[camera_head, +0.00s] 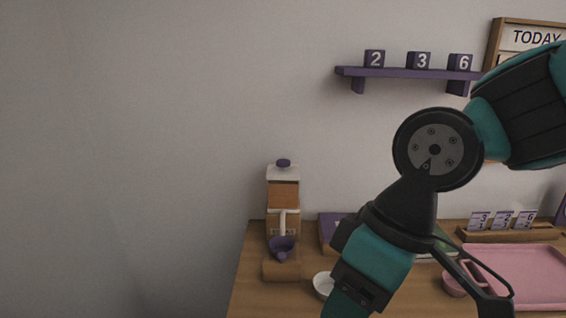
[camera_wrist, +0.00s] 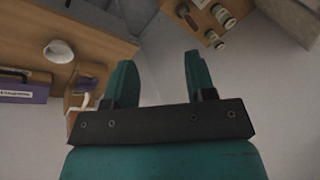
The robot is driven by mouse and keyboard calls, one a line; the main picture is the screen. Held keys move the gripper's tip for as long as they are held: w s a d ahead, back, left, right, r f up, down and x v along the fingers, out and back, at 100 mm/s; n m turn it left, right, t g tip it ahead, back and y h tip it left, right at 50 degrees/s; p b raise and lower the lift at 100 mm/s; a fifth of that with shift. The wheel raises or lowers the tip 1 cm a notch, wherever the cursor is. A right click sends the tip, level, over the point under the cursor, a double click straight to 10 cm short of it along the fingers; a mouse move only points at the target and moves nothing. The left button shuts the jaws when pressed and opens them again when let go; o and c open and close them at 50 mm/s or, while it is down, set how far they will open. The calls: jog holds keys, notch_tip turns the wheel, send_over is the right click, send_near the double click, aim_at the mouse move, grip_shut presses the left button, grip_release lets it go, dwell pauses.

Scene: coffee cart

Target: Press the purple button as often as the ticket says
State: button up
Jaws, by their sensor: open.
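A white, orange and tan machine (camera_head: 283,195) stands at the left end of the counter in the head view. A purple knob (camera_head: 284,163) sits on its top, and a purple cup-like part (camera_head: 282,246) is at its front. I cannot tell for certain whether the knob is the purple button. Three small cards reading 3 (camera_head: 479,221), 2 (camera_head: 502,220) and 6 (camera_head: 526,219) stand in a wooden holder (camera_head: 495,236); I cannot tell which is the ticket. My gripper (camera_wrist: 157,72) shows in the wrist view, open and empty, apart from everything.
A purple shelf (camera_head: 405,73) carries number blocks 2, 3 and 6. A TODAY board (camera_head: 533,38) is partly hidden by my arm. A white bowl (camera_head: 323,285), pink cup (camera_head: 455,284) and pink tray (camera_head: 520,277) are on the counter (camera_head: 245,298). The space left of the counter is free.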

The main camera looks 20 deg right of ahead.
jog(key=shift+c, duration=0.2)
grip_shut()
dwell(1.5)
